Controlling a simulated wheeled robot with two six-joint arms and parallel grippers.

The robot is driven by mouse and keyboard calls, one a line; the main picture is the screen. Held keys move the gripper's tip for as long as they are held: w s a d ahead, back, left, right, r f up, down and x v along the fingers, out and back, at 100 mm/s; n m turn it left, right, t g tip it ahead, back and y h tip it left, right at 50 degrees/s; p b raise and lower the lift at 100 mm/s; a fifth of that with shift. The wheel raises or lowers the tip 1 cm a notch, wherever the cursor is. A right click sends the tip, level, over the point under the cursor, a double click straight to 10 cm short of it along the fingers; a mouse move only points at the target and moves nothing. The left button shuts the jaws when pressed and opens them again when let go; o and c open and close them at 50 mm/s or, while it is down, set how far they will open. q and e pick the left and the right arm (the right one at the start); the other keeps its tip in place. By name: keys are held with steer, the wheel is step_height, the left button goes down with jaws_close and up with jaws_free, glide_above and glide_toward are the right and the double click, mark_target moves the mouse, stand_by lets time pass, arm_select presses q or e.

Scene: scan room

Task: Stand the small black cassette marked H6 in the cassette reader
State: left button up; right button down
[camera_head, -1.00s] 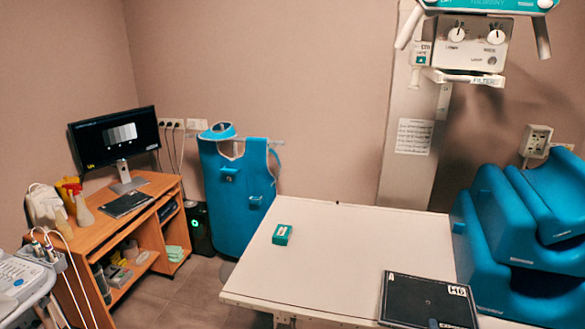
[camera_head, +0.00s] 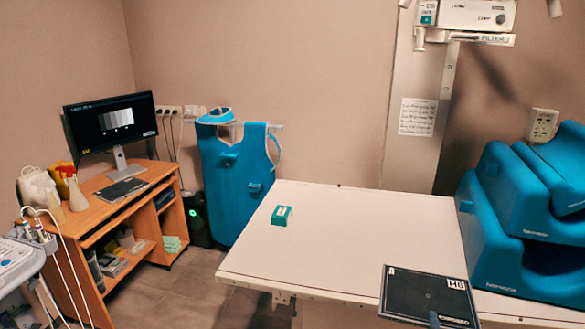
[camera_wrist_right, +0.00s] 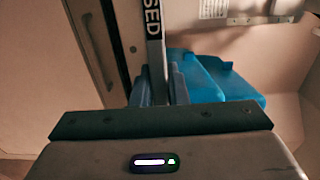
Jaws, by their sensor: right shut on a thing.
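The black cassette marked H6 (camera_head: 425,295) is at the lower right of the head view, its white "H6" label at its upper right corner. My right gripper (camera_head: 433,319) shows only as a small dark part at the bottom edge, at the cassette's near side. In the right wrist view the two fingers of my right gripper (camera_wrist_right: 159,92) are shut on the cassette (camera_wrist_right: 154,50), which appears edge-on with "SED" lettering. My left gripper is not in view. I cannot pick out the cassette reader with certainty.
A white table (camera_head: 340,235) fills the middle, bare except for a small green box (camera_head: 282,215). Blue cushions (camera_head: 510,235) stand at its right. A wooden desk (camera_head: 150,190) with a monitor (camera_head: 112,123) is at the left, with a blue apron (camera_head: 235,185) beside it.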

steer(key=shift+w+f+b, duration=0.35)
steer(key=shift+f, duration=0.15)
steer(key=v, duration=0.6)
steer(key=shift+s+r, duration=0.1)
steer(key=shift+s, duration=0.1)
